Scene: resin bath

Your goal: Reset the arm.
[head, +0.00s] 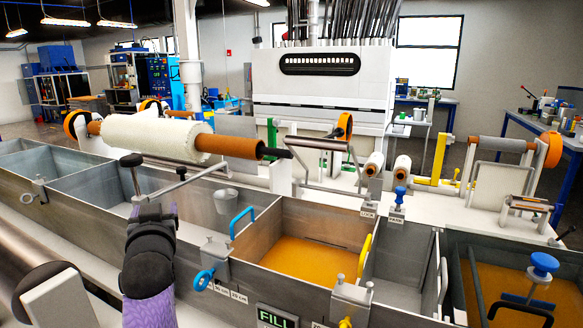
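A purple-and-black arm, which I take to be my left one, rises from the bottom left of centre. Its dark end, where my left gripper (150,212) sits, is at the front wall of the metal bath (60,195). Thin metal rods and a dark knob (131,160) show just above this end. I cannot tell whether they belong to the gripper or the machine, nor whether the gripper is open. A white roll (155,136) on a brown core (232,146) lies above and behind the arm. My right gripper is out of view.
The bath has several compartments, with amber resin (305,262) in the middle one and at the right. A blue handle (242,222), a yellow handle (365,256) and a blue knob (544,263) stick up along it. A large white machine (320,90) stands behind.

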